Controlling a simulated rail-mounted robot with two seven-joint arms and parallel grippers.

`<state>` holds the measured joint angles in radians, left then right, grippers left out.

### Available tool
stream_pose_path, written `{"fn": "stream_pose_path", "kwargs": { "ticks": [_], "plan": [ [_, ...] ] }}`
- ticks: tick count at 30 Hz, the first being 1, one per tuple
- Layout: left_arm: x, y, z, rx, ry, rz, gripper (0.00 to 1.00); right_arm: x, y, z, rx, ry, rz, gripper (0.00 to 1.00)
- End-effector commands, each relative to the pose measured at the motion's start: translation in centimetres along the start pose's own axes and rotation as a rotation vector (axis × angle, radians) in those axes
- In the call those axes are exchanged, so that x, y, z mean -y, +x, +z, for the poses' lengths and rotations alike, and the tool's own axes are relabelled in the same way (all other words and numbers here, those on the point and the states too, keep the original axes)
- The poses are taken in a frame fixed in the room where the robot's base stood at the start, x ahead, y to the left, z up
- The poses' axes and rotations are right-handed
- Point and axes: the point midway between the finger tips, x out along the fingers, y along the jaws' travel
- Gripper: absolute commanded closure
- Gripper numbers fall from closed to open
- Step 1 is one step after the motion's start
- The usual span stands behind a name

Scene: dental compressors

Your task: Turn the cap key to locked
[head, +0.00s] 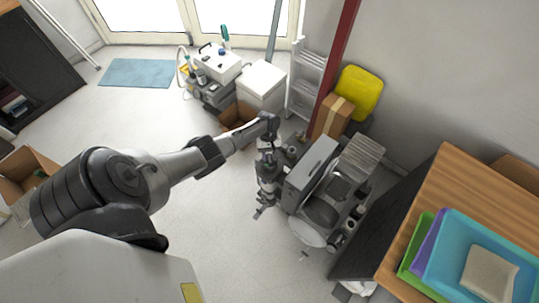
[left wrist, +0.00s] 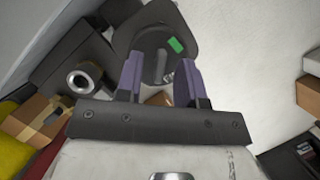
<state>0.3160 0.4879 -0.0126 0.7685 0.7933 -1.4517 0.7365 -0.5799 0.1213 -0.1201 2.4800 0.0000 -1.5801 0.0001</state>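In the left wrist view, a round dark grey cap (left wrist: 150,42) faces the camera, with a raised key-like ridge (left wrist: 161,66) across its middle and a green mark (left wrist: 175,45) beside it. My left gripper (left wrist: 161,60) has two purple fingers spread apart, one on each side of the ridge. A gap shows between them, and I cannot tell whether they touch it. In the head view, my left gripper (head: 262,208) hangs beside the grey compressor unit (head: 310,172); the cap cannot be made out there. My right gripper is not seen.
A wooden-topped cabinet (head: 455,190) with coloured trays (head: 455,268) stands at right. Cardboard boxes (head: 333,117), a yellow bin (head: 359,92) and a ladder (head: 306,80) stand behind the compressor. The floor (head: 200,225) left of it is clear.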

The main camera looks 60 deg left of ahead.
Motion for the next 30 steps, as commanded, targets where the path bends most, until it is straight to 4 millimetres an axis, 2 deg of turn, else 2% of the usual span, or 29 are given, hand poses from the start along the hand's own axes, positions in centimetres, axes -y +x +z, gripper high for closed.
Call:
{"fn": "stream_pose_path", "kwargs": {
  "ticks": [5, 8, 21, 30],
  "plan": [
    [0.0, -0.3, 0.0, -0.001, 0.000, 0.001, 0.65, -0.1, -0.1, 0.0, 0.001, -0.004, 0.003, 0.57],
    [0.0, -1.3, 0.0, -0.002, 0.001, 0.002, 0.65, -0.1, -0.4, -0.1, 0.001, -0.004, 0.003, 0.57],
    [0.0, -9.5, 0.0, -0.003, 0.000, 0.001, 0.65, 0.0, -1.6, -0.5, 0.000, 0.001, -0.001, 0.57],
    [0.0, -13.1, 0.0, -0.001, 0.000, 0.000, 0.65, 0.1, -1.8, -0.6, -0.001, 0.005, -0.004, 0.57]
  ]
}}
